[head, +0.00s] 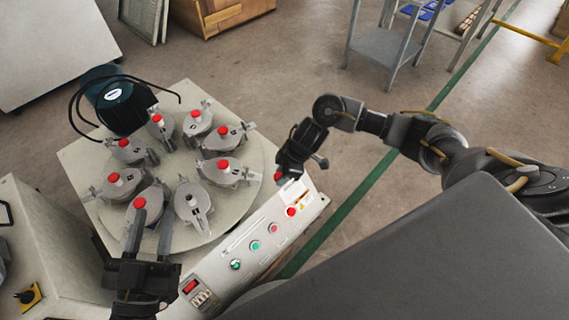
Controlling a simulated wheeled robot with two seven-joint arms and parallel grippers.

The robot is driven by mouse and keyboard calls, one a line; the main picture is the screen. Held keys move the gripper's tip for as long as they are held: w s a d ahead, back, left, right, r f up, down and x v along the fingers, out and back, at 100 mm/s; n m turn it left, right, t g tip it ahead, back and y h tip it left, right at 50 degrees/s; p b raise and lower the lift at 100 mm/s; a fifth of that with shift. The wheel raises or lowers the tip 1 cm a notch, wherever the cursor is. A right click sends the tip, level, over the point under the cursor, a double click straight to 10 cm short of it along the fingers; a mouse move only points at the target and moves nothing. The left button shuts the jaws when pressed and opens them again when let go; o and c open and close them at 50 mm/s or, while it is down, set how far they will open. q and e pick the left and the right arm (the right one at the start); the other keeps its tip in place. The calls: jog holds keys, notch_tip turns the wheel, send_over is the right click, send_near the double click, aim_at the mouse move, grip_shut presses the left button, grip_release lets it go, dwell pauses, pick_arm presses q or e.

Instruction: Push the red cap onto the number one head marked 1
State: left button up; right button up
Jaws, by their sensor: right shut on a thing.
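Several grey metal heads stand in a ring on a round plate (240,205); most carry a red cap on top. The head nearest the control panel (193,203) shows no red cap. I cannot read the number on any head. My right gripper (281,173) is shut on a small red cap (278,177), mostly hidden by the fingers, above the machine's right edge, to the right of the uncapped head.
A sloping control panel (240,250) with red and green buttons runs along the machine's near right side. A dark motor with cables (122,108) stands at the back left corner. A grey cabinet (60,245) is at left.

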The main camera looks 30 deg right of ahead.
pick_arm(q)
jog(key=shift+w+a+f+g+y, duration=0.1)
jog(key=shift+f+g+y, duration=0.1)
jog(key=shift+f, duration=0.2)
jog(key=shift+w+a+f+g+y, duration=0.1)
jog(key=shift+f+g+y, duration=0.1)
jog(key=shift+f, duration=0.2)
pick_arm(e)
jog(key=shift+s+a+r, duration=0.25)
jog(key=shift+s+a, duration=0.1)
jog(key=shift+s, duration=0.05)
jog(key=r, duration=0.2)
jog(key=w+a+r, duration=0.1)
jog(key=r, duration=0.1)
jog(key=w+r, duration=0.1)
jog(key=r, duration=0.1)
jog(key=shift+w+a+r, duration=0.15)
jog(key=shift+a+r, duration=0.05)
jog(key=shift+r, duration=0.1)
jog(key=s+d+r+m, duration=0.1)
jog(key=s+r, duration=0.1)
jog(key=r, duration=0.8)
jog(key=s+d+r+m, duration=0.1)
jog(key=s+d+r, duration=0.1)
jog(key=r, duration=0.9)
jog(key=shift+s+t, duration=0.3)
jog(key=shift+s, duration=0.4)
